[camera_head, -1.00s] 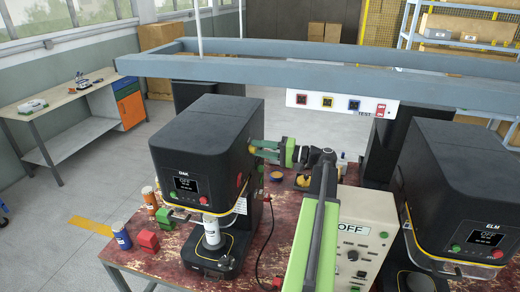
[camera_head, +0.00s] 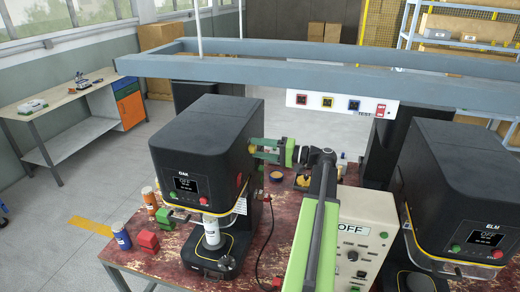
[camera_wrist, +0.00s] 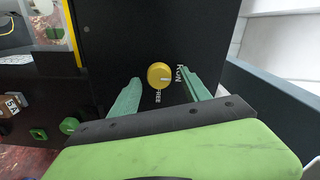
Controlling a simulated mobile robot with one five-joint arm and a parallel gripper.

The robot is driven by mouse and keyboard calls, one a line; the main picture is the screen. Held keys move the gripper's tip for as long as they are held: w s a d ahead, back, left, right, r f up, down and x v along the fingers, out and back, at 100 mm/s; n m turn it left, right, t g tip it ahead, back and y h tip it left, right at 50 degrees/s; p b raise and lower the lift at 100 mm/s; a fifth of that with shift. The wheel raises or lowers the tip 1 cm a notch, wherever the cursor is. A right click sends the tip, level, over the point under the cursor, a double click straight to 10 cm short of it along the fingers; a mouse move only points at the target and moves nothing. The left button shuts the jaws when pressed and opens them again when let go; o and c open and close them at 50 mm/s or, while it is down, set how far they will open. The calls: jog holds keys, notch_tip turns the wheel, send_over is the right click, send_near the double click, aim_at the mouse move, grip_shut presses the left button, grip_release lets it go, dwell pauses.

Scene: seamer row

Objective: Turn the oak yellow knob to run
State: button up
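The oak machine (camera_head: 205,150) is a black seamer labelled OAK, and its screen (camera_head: 185,184) reads OFF. Its yellow knob (camera_wrist: 159,76) is on the black side panel in the wrist view, with the words FREE below it and RUN to its right. The knob's pale mark points right, toward RUN. My gripper (camera_wrist: 157,84) is open, its green fingers on either side of the knob with gaps between. In the head view my gripper (camera_head: 266,150) is at the machine's right side, level, and the knob is hard to make out there.
The ELM machine (camera_head: 460,190) stands at the right, its screen also reading OFF. A pale control box (camera_head: 352,240) stands between the machines, close to my arm. Cans and red blocks (camera_head: 145,240) are at the table's left. A blue-grey beam (camera_head: 300,65) crosses above.

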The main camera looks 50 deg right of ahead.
jog(key=v, duration=1.7)
jog(key=shift+s, duration=0.2)
jog(key=shift+d, duration=0.1)
